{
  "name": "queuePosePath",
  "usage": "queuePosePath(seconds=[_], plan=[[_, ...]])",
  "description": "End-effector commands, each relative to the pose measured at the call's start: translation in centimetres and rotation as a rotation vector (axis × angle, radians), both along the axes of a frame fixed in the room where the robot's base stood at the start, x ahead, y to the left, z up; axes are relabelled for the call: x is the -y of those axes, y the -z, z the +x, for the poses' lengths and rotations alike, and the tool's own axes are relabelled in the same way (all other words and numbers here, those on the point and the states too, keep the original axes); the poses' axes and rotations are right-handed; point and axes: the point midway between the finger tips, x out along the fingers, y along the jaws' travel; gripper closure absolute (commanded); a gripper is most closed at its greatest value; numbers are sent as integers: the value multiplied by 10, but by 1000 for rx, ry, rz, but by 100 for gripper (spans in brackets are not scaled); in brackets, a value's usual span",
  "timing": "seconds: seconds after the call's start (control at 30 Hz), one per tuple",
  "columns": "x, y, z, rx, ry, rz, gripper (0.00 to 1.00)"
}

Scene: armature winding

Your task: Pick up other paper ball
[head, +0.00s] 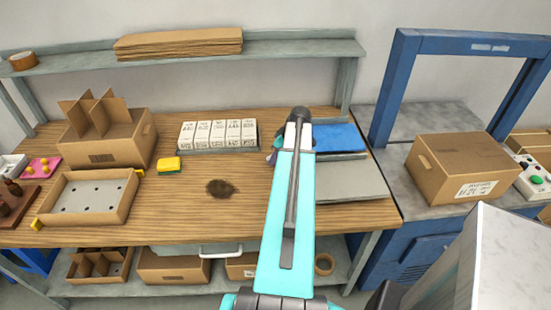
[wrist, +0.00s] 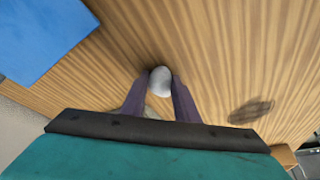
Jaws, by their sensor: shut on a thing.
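A whitish paper ball (wrist: 161,80) sits between the fingertips of my gripper (wrist: 158,88) in the wrist view. The two purple fingers are closed on its sides. The wooden tabletop shows behind it, and I cannot tell whether the ball still touches the table. In the head view my teal arm covers most of the gripper (head: 272,157), and the ball cannot be made out there. No other paper ball shows clearly in either view.
A blue mat (head: 338,138) and a grey board (head: 352,182) lie right of my arm. Left are a row of white boxes (head: 218,135), a yellow sponge (head: 168,165), a dark stain (head: 219,188) and a cardboard tray (head: 128,200). Bare wood surrounds the stain.

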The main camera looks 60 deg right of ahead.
Motion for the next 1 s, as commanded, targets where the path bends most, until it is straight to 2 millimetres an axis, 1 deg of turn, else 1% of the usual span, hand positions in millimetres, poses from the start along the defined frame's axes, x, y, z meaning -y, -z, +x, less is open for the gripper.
queuePosePath(seconds=[0.27, 0.73, 0.9, 1.0], plan=[[0, -18, 0, 1, 1, -2, 93], [1, -74, 0, 2, 0, -3, 93], [1, -89, 0, 1, 0, -2, 93], [1, -95, 0, 1, 0, -2, 93]])
